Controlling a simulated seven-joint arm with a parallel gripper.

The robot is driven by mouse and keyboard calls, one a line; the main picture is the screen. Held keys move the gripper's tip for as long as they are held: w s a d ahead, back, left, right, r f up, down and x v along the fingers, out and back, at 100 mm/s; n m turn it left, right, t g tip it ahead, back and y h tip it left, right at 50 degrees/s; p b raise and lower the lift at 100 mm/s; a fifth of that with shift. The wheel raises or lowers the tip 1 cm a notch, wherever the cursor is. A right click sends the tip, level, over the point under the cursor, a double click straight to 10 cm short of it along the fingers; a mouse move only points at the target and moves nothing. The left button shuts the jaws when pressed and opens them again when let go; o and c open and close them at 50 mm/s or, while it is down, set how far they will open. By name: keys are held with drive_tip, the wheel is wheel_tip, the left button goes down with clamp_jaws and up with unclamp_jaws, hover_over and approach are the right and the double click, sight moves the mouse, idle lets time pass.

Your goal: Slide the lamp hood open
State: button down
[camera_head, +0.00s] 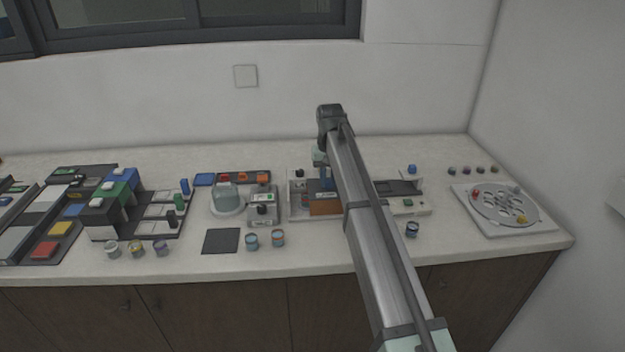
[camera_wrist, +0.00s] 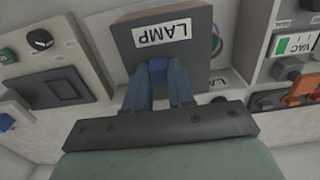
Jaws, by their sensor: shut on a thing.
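The lamp hood (camera_wrist: 125,32) is a brown-grey box with a white LAMP label in the wrist view. It also shows as a brown box (camera_head: 324,207) in the head view, partly behind my arm. A small blue handle (camera_wrist: 158,72) sticks out of the hood below the label. My gripper (camera_wrist: 157,80) is shut on this handle, one blue finger on each side. In the head view my gripper (camera_head: 326,180) is at the hood, and my arm covers the right part of this area.
In the wrist view, a panel with a black knob (camera_wrist: 40,39) stands to the left of the hood. A VAC panel (camera_wrist: 293,45) with orange parts is to the right. In the head view, small jars (camera_head: 278,238) and a dark mat (camera_head: 221,241) lie in front.

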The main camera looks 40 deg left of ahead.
drive_tip(key=w+d, duration=0.4)
drive_tip(key=shift+w+d, duration=0.1)
drive_tip(key=c, duration=1)
unclamp_jaws()
drive_tip(key=shift+o, duration=0.2)
wheel_tip(320, 180, up, 14)
